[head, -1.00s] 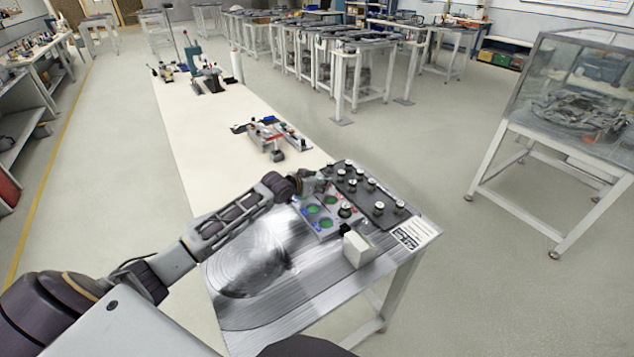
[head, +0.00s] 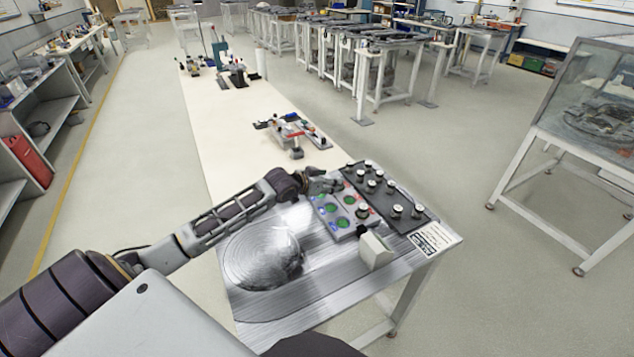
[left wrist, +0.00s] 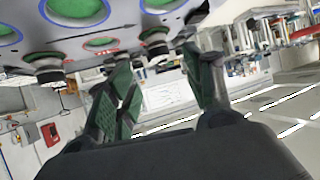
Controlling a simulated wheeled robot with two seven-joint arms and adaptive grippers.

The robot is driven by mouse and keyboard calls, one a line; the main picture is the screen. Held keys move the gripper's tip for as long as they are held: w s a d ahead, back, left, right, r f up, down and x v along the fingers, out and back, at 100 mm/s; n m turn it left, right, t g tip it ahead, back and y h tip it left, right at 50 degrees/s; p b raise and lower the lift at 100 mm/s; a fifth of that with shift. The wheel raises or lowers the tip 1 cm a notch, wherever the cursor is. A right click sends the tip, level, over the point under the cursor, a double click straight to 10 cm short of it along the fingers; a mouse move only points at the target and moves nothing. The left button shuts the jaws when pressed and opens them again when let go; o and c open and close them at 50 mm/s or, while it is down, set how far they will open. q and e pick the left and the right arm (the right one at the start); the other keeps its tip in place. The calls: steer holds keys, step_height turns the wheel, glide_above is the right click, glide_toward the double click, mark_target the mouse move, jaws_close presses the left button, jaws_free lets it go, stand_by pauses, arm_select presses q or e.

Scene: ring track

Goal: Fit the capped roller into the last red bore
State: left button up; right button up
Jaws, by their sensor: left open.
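The light grey plate (head: 327,222) has green discs in blue and red rings. One red-ringed bore (head: 349,200) shows its green disc. A dark roller with a pale cap (head: 362,211) stands at the plate's right side. Several similar capped rollers (head: 397,211) stand on the dark tray (head: 408,224). My left gripper (head: 328,184) is at the plate's far left edge. In the left wrist view the gripper (left wrist: 165,88) is open and nothing shows between its fingers. The plate appears at the top there, with two dark rollers (left wrist: 46,68) (left wrist: 155,44) and a red-ringed bore (left wrist: 100,43).
A white block (head: 374,250) stands near the plate. A labelled card (head: 434,239) lies at the metal table's right edge.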

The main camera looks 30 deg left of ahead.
arm_select(q)
steer(key=shift+v, duration=2.25)
steer(key=shift+s+a+r, duration=0.1)
steer(key=shift+s+r, duration=0.15)
steer(key=shift+s, duration=0.2)
steer(key=shift+s+r, duration=0.1)
arm_select(e)
steer(key=shift+a, duration=0.15)
steer(key=shift+w, duration=0.1)
